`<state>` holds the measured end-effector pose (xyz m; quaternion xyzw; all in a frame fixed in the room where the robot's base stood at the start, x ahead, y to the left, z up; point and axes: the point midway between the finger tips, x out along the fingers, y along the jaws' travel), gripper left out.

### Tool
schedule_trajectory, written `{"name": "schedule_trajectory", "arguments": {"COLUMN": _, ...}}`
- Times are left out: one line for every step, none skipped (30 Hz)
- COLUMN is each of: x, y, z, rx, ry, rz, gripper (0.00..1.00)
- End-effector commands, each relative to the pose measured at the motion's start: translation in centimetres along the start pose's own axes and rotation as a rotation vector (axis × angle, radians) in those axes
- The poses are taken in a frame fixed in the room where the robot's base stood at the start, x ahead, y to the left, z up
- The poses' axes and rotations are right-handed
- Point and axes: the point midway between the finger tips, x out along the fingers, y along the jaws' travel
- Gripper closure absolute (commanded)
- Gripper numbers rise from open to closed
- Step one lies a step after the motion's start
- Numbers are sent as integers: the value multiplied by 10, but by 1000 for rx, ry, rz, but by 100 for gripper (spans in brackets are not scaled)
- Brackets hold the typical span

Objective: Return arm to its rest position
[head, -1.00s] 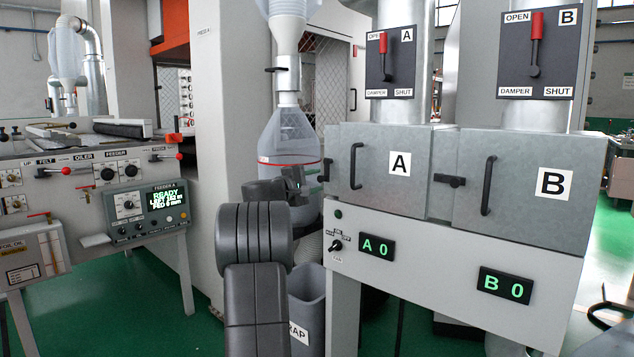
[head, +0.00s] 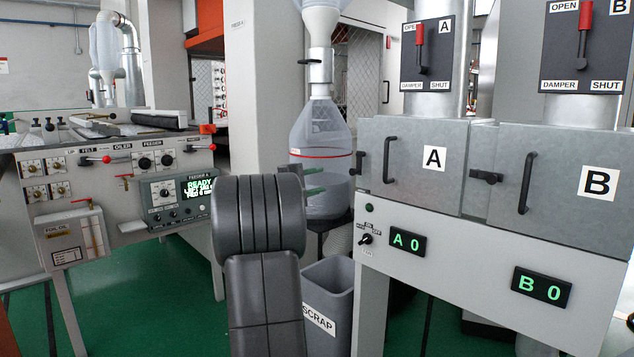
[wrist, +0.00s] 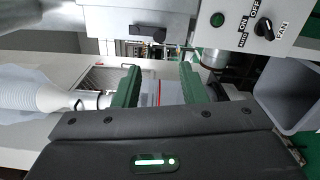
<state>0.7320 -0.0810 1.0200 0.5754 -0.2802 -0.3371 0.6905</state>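My arm (head: 262,220) rises in the lower middle of the head view and hides most of my gripper. Two green fingers of my gripper (head: 312,180) show just right of the arm, in front of the clear hopper bottle (head: 320,130). In the wrist view my gripper (wrist: 158,86) has its two green fingers spread apart with a clear gap. Nothing is held between them. The wrist picture is turned sideways.
Damper boxes A (head: 405,180) and B (head: 555,205) stand close on the right, with black handles. A grey scrap bin (head: 330,290) stands below, right of my arm. The feeder console (head: 175,205) is on the left. Green floor (head: 150,310) lies open between.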

Motion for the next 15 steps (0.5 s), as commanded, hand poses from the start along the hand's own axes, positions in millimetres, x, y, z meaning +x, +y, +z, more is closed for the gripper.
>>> {"name": "schedule_trajectory", "arguments": {"x": 1, "y": 0, "z": 0, "rx": 0, "ry": 0, "rz": 0, "gripper": 62}}
{"name": "schedule_trajectory", "arguments": {"x": 1, "y": 0, "z": 0, "rx": 0, "ry": -1, "rz": 0, "gripper": 62}}
{"name": "schedule_trajectory", "arguments": {"x": 3, "y": 0, "z": 0, "rx": 0, "ry": -1, "rz": 0, "gripper": 62}}
{"name": "schedule_trajectory", "arguments": {"x": 5, "y": 0, "z": 0, "rx": 0, "ry": -2, "rz": 0, "gripper": 62}}
{"name": "schedule_trajectory", "arguments": {"x": 7, "y": 0, "z": 0, "rx": 0, "ry": -2, "rz": 0, "gripper": 62}}
{"name": "schedule_trajectory", "arguments": {"x": 12, "y": 0, "z": 0, "rx": 0, "ry": -2, "rz": 0, "gripper": 62}}
{"name": "schedule_trajectory", "arguments": {"x": 15, "y": -1, "z": 0, "rx": 0, "ry": -2, "rz": 0, "gripper": 62}}
{"name": "schedule_trajectory", "arguments": {"x": 20, "y": 0, "z": 0, "rx": 1, "ry": -2, "rz": 0, "gripper": 62}}
{"name": "schedule_trajectory", "arguments": {"x": 27, "y": -1, "z": 1, "rx": 1, "ry": -3, "rz": 0, "gripper": 62}}
{"name": "schedule_trajectory", "arguments": {"x": 32, "y": -1, "z": 1, "rx": 1, "ry": -4, "rz": -1, "gripper": 62}}
{"name": "schedule_trajectory", "arguments": {"x": 38, "y": -1, "z": 0, "rx": 1, "ry": -3, "rz": -1, "gripper": 62}}
{"name": "schedule_trajectory", "arguments": {"x": 46, "y": -1, "z": 1, "rx": 1, "ry": -4, "rz": -1, "gripper": 62}}
{"name": "schedule_trajectory", "arguments": {"x": 52, "y": -1, "z": 1, "rx": 1, "ry": -5, "rz": -1, "gripper": 62}}
{"name": "schedule_trajectory", "arguments": {"x": 58, "y": -1, "z": 1, "rx": 1, "ry": -4, "rz": -1, "gripper": 62}}
{"name": "schedule_trajectory", "arguments": {"x": 66, "y": -1, "z": 1, "rx": 2, "ry": -3, "rz": 0, "gripper": 62}}
